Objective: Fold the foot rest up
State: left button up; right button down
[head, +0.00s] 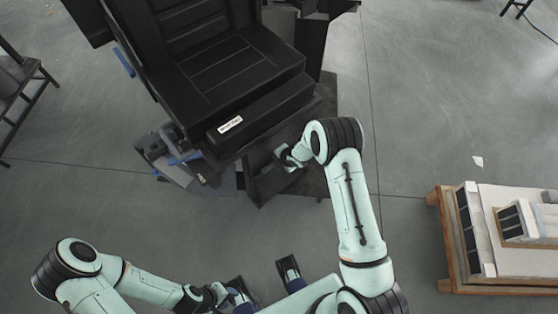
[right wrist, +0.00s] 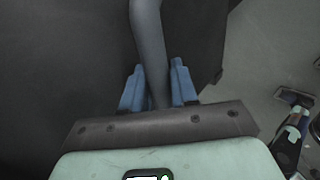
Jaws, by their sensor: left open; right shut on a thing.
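The black chair (head: 230,75) stands at the top centre of the head view, with a white label on its front edge. The foot rest (head: 262,187) is a dark plate low in front of the seat; its outline is hard to separate from the dark parts around it. My right gripper (head: 287,157) is at the foot rest, partly hidden by its own wrist. In the right wrist view its blue fingers (right wrist: 157,90) are shut on a grey bar (right wrist: 150,40), one finger each side. My left gripper (head: 266,280) is open and empty at the bottom centre, well apart from the chair.
A low wooden platform (head: 445,240) with white boxes stands at the right. A dark stool (head: 25,95) is at the left edge. Grey metal parts (head: 165,160) with blue pieces sit by the chair's front left. The floor between is clear.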

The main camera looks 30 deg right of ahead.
jog(key=shift+w+a+r, duration=0.1)
jog(key=shift+w+a, duration=0.05)
jog(key=shift+w, duration=0.05)
jog(key=c, duration=1)
grip_release()
jog(key=shift+r, duration=0.1)
